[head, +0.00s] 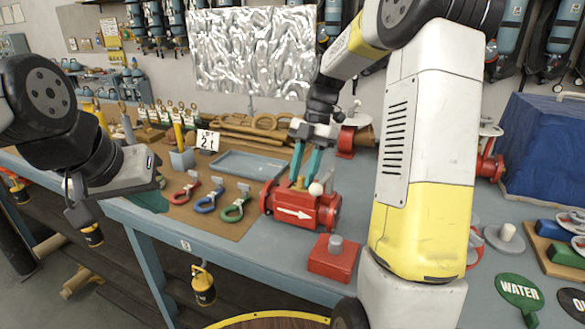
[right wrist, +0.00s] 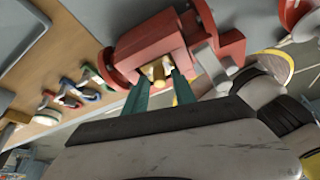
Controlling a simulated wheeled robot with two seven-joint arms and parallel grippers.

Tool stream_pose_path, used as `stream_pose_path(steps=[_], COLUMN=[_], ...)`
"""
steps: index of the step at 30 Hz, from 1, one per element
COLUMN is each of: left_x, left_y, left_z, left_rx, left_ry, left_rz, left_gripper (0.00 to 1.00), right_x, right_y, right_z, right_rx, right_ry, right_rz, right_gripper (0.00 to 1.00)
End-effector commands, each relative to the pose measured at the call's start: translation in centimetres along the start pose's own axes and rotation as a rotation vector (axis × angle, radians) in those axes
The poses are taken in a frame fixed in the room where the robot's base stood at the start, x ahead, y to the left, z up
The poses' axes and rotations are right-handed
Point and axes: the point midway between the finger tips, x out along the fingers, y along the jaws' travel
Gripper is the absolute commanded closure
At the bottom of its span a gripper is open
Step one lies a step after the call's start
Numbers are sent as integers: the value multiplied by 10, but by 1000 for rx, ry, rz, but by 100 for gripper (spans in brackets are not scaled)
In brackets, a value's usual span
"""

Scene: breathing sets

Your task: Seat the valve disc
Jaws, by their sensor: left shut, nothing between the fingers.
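The red valve body (head: 300,208) with a white arrow lies on the blue bench in the head view; it also shows in the right wrist view (right wrist: 150,45). A small brass piece (right wrist: 156,72), apparently the valve disc, is at the opening in its top. My right gripper (head: 301,178) points down with its teal fingers on either side of the brass piece. The fingers are apart, but whether they touch the brass is unclear. How deep the disc sits is hidden.
A red block with a grey peg (head: 332,258) stands in front of the valve. Red, blue and green shackle-like pieces (head: 208,200) lie left of it on a brown mat. A blue tray (head: 250,166) is behind. Green WATER tag (head: 519,292) lies at right.

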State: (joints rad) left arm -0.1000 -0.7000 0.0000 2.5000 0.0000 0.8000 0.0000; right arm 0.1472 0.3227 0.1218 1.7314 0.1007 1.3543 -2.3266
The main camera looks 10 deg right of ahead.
Motion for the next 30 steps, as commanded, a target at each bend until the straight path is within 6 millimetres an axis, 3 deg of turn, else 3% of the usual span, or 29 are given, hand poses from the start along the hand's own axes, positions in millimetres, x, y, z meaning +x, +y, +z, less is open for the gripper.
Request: stream_pose_path(steps=[11,24,30], left_x=[0,0,0], left_y=[0,0,0], left_z=[0,0,0], left_rx=[0,0,0], left_ry=[0,0,0], left_rz=[0,0,0], left_gripper=[100,100,100], right_x=[-2,-67,-78], right_y=[0,1,0], right_z=[0,1,0], right_rx=[1,0,0], right_ry=[0,-2,0], right_rz=[0,2,0], right_gripper=[58,58,58])
